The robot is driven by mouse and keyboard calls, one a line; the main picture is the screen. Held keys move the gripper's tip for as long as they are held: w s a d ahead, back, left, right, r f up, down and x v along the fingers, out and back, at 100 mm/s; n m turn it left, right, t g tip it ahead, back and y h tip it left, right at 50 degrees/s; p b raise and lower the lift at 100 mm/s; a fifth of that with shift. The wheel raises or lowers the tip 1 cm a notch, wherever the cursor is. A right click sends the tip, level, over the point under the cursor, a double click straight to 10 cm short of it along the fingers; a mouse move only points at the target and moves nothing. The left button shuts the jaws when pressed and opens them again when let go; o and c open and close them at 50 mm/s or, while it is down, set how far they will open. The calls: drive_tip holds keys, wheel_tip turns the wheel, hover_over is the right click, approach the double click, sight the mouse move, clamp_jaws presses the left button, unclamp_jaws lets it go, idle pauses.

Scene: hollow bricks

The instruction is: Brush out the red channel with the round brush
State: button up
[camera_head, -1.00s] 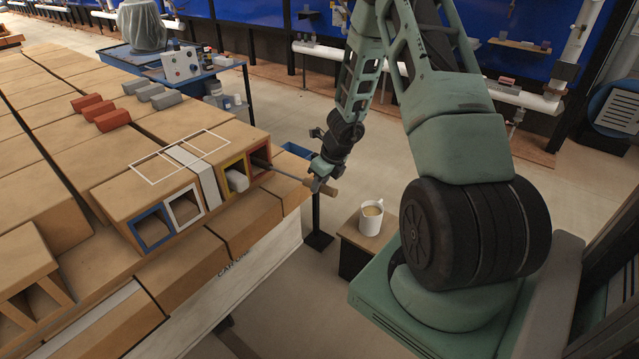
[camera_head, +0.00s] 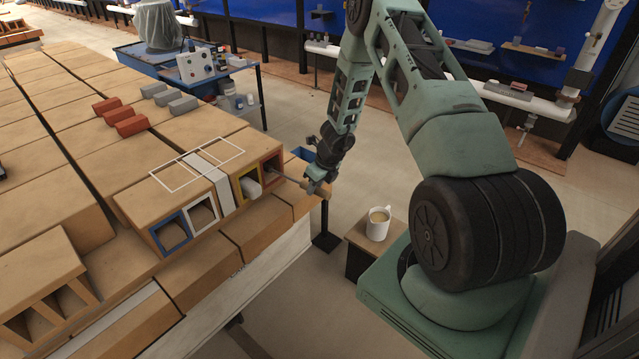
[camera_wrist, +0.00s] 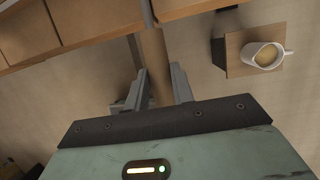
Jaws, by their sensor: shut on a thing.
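The hollow brick (camera_head: 180,205) lies on the stack with its channel mouths framed blue, white, yellow and red. The red channel (camera_head: 271,166) is at the right end. My gripper (camera_head: 313,184) is just outside that mouth, shut on the wooden handle of the round brush (camera_head: 323,190). The brush's thin rod runs from the gripper into the red channel; its bristle head is hidden. In the wrist view the handle (camera_wrist: 155,60) stands between my two fingers (camera_wrist: 160,88). A pale block (camera_head: 250,187) sits in the mouth of the yellow channel (camera_head: 248,175).
Red blocks (camera_head: 118,115) and grey blocks (camera_head: 168,98) lie on the bricks behind. A mug (camera_head: 379,223) stands on a small stand (camera_head: 360,240) right of the bricks. A blue cart (camera_head: 215,75) stands behind. Open floor lies between stack and stand.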

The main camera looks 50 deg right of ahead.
sight(329, 194)
drive_tip(key=shift+w+r+p, duration=0.15)
drive_tip(key=shift+w+p, duration=1.05)
drive_tip(key=shift+p, duration=0.45)
drive_tip(key=shift+w+a+p, duration=0.1)
drive_tip(key=shift+w+p, duration=0.15)
drive_tip(key=shift+p, duration=0.05)
drive_tip(key=shift+f, duration=0.2)
drive_tip(key=shift+s+f+b, duration=0.1)
drive_tip(key=shift+s+b, duration=0.55)
drive_tip(key=shift+b, duration=0.45)
drive_tip(key=s+b, duration=0.6)
drive_tip(key=b, duration=0.1)
drive_tip(key=shift+d, duration=0.3)
drive_tip(key=shift+s+r+b, duration=0.2)
drive_tip(key=shift+s+b, duration=0.35)
drive_tip(key=shift+s, duration=0.05)
